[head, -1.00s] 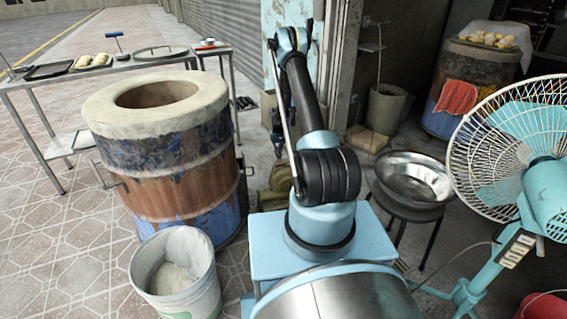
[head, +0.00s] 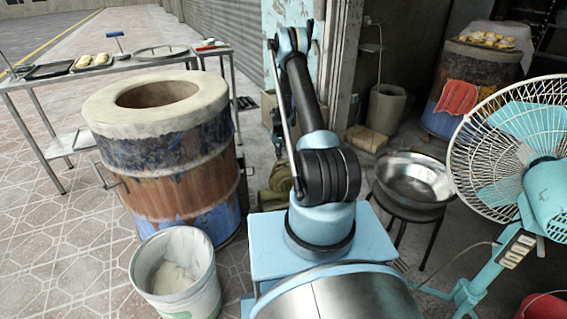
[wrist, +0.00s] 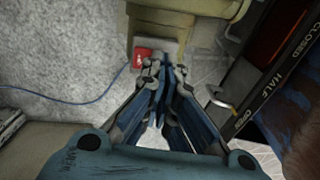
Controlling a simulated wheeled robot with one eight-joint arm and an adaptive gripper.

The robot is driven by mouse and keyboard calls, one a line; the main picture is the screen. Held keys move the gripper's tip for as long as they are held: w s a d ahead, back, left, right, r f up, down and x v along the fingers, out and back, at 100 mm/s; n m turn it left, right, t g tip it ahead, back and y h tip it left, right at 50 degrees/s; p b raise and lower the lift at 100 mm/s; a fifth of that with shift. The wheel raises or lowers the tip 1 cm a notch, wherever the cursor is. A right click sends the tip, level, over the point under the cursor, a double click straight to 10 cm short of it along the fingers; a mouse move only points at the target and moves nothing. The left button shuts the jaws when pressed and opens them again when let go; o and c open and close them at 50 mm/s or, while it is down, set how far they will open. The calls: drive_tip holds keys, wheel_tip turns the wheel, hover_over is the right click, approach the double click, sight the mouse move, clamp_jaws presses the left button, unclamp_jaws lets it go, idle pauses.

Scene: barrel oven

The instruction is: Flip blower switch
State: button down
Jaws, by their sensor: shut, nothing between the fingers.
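The blower (head: 278,180) is an olive-beige machine on the floor, right of the barrel oven and partly hidden by my arm in the head view. In the wrist view its olive body (wrist: 190,12) is at the top. A red switch (wrist: 141,57) sits on a grey box below that body. My gripper (wrist: 160,65) is shut and empty, with its fingertips just right of the switch in the picture. I cannot tell whether they touch it or which way it is set.
The barrel oven (head: 165,165) stands left of the blower. In the wrist view a dark plate (wrist: 280,75) marked CLOSED, HALF, OPEN and a metal hook (wrist: 222,98) are at right. A blue cable (wrist: 75,100) runs on the floor at left. A fan (head: 520,150) stands at right.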

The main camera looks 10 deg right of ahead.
drive_tip(key=shift+f, duration=1)
idle(1.2)
drive_tip(key=shift+r, duration=3.5)
